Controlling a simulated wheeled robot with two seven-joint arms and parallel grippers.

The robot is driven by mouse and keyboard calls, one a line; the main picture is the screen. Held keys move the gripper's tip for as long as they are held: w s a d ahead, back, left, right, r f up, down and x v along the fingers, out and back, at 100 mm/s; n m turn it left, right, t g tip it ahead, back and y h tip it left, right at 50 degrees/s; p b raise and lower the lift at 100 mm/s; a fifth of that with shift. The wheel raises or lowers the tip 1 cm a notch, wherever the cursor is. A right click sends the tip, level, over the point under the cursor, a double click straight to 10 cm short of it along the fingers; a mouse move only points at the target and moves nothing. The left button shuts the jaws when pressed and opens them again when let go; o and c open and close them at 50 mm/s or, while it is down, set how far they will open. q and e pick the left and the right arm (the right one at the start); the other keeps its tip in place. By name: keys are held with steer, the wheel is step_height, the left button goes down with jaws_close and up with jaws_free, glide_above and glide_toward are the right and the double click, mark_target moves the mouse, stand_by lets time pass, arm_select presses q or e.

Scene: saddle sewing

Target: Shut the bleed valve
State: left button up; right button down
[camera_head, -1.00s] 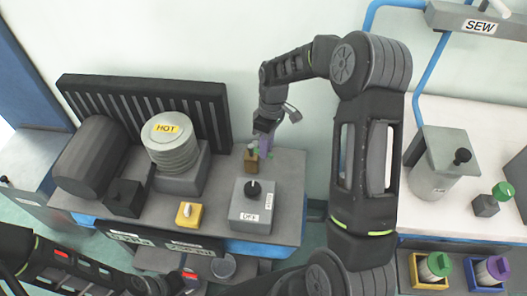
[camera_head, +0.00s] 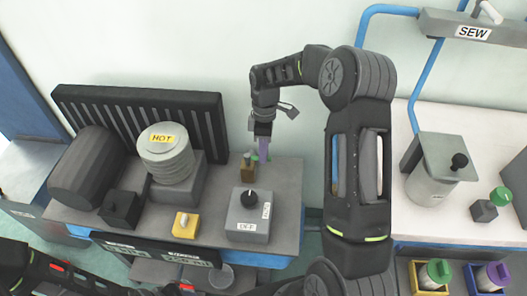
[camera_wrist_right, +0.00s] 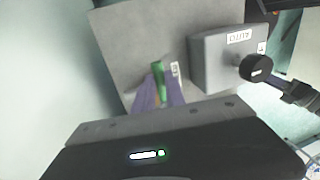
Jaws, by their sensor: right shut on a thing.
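The handle's exact angle is hard to tell. My left arm shows along the bottom left of the head view, but its gripper is not in view.
The grey box (camera_head: 248,222) with a black knob stands in front of the valve. A yellow switch block (camera_head: 186,224) and the HOT-labelled boiler (camera_head: 165,152) are to the left. A white table (camera_head: 465,222) with a SEW sign above is on the right.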

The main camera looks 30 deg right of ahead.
steer(key=c, duration=1.4)
jaws_free()
steer(key=r, duration=0.5)
steer(key=w+d+r, duration=0.1)
steer(key=r, duration=0.1)
steer(key=shift+w+r, duration=0.1)
steer(key=shift+r, duration=0.25)
